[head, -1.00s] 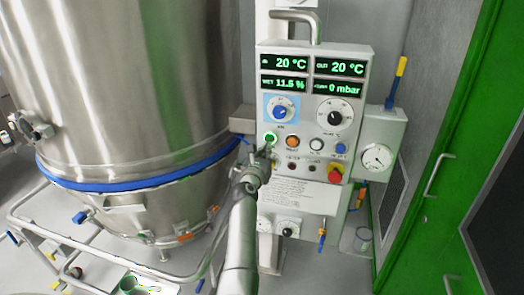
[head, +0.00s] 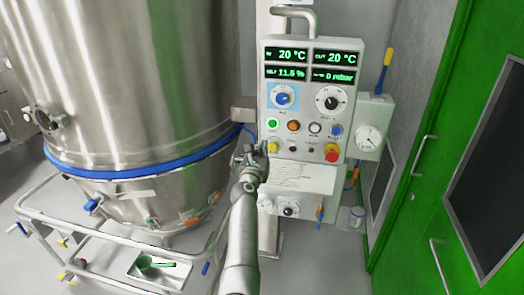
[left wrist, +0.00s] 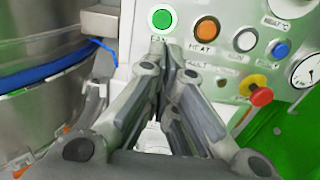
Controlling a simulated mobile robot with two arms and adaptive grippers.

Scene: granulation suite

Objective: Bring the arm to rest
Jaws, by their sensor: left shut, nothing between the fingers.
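My left gripper (head: 255,152) is in front of the lower left part of the control panel (head: 312,105). Its fingers are shut and hold nothing. In the left wrist view the shut fingertips (left wrist: 168,48) point toward the panel, just below the green button (left wrist: 162,20). In the head view the green button (head: 272,124) is uncovered and looks lit, above the gripper. I cannot tell the exact gap between fingertips and panel. My right gripper is not in view.
A large steel vessel (head: 130,80) with a blue band stands left of the arm on a railed frame (head: 110,236). A tray (head: 160,270) with a green scoop sits low on it. A gauge box (head: 370,140) and a green door (head: 420,150) are at right.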

